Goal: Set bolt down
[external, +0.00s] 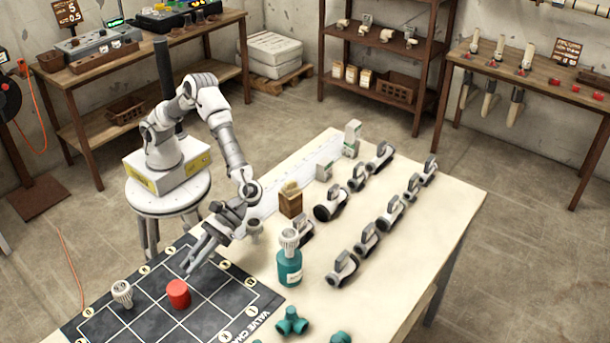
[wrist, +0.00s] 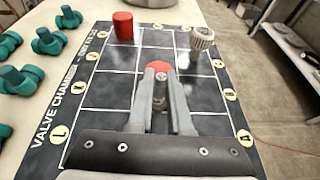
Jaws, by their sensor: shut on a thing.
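My gripper (wrist: 161,80) reaches over the dark gridded mat (wrist: 105,92) with its fingers closed around a small grey metal piece, seemingly the bolt (wrist: 161,76). Only part of it shows between the fingers. In the external view my gripper (external: 192,262) points down over the mat (external: 237,292); the bolt cannot be made out there. I cannot tell whether it touches the mat.
A red cylinder (external: 178,294) and a grey ribbed piece (external: 122,293) stand on the mat. A teal bottle (external: 289,268) and teal fittings (external: 291,321) are right of it. Several grey valve pieces (external: 390,213) fill the table farther right. Some mat squares are empty.

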